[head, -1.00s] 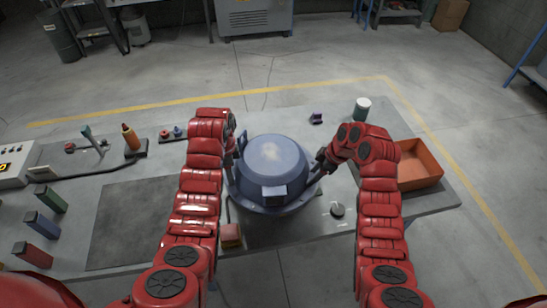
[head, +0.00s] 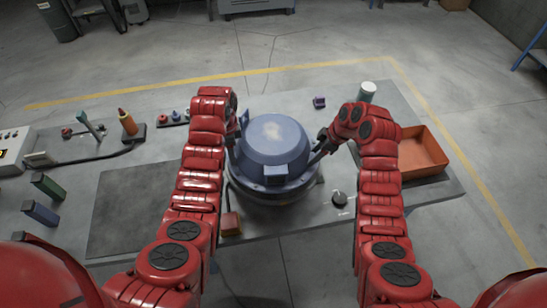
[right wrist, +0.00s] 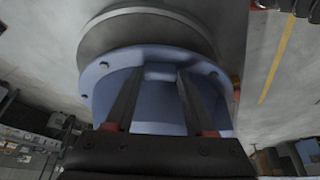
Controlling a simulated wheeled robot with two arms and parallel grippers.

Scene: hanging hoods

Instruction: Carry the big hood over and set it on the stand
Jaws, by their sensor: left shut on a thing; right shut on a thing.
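The big hood (head: 275,138) is a blue-grey dome with a wide bolted flange and a small box on its near side. It is upright between my two grippers over the table. My left gripper (head: 235,148) is shut on its left side; its fingertips are mostly hidden by the arm. My right gripper (head: 322,148) is shut on its right side. In the right wrist view my right gripper's two fingers (right wrist: 155,100) lie against the blue hood (right wrist: 150,62). A round grey body, likely the stand (right wrist: 150,32), shows beyond the flange; I cannot tell whether they touch.
The table (head: 310,230) holds an orange tray (head: 432,148) at right, a white-lidded jar (head: 367,90), a purple part (head: 319,101) and a dark knob (head: 339,198). A small red-brown box (head: 231,222) sits near my left forearm. Tools and a dark mat (head: 130,205) are at left.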

